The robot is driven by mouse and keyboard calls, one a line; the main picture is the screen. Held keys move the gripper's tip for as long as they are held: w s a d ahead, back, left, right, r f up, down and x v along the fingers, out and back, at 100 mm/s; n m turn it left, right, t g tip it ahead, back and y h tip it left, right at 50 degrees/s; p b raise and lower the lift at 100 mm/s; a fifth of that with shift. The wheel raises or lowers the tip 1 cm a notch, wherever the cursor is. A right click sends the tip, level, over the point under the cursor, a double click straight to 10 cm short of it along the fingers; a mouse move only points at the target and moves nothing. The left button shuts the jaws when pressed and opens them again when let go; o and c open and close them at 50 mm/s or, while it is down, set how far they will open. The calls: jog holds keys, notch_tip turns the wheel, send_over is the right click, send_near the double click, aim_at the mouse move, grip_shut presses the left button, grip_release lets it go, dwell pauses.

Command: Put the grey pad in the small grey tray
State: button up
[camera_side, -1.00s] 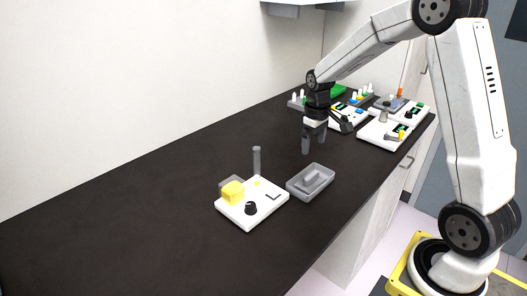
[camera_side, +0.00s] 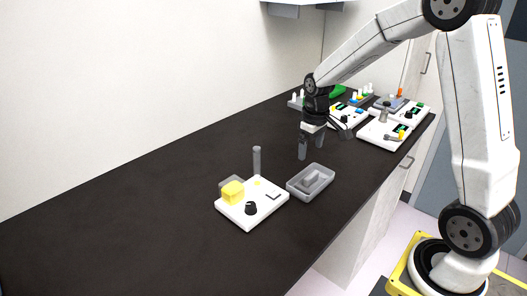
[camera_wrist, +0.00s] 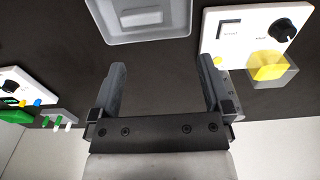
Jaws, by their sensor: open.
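The small grey tray (camera_side: 293,190) stands on the dark bench, right of the white board with the yellow block. The grey pad (camera_side: 312,180) lies inside the tray on its floor. In the wrist view the tray (camera_wrist: 178,37) is at the top, with the pad (camera_wrist: 141,16) in it, cut by the picture edge. My gripper (camera_side: 311,146) is above the bench, just behind the tray and apart from it. In the wrist view my gripper (camera_wrist: 162,66) has its fingers wide apart with nothing between them.
A white board (camera_side: 243,215) with a yellow block (camera_side: 233,192) and a black knob (camera_side: 251,208) is left of the tray. A grey post (camera_side: 257,160) stands behind it. More white devices (camera_side: 377,140) crowd the far right. The bench at left is clear.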

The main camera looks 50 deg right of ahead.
jog(key=s+a+f+t, duration=0.2)
jog(key=s+a, duration=0.9)
jog(key=a, duration=0.2)
jog(key=shift+s+f, duration=0.2)
jog(key=shift+f, duration=0.15)
dwell(0.4)
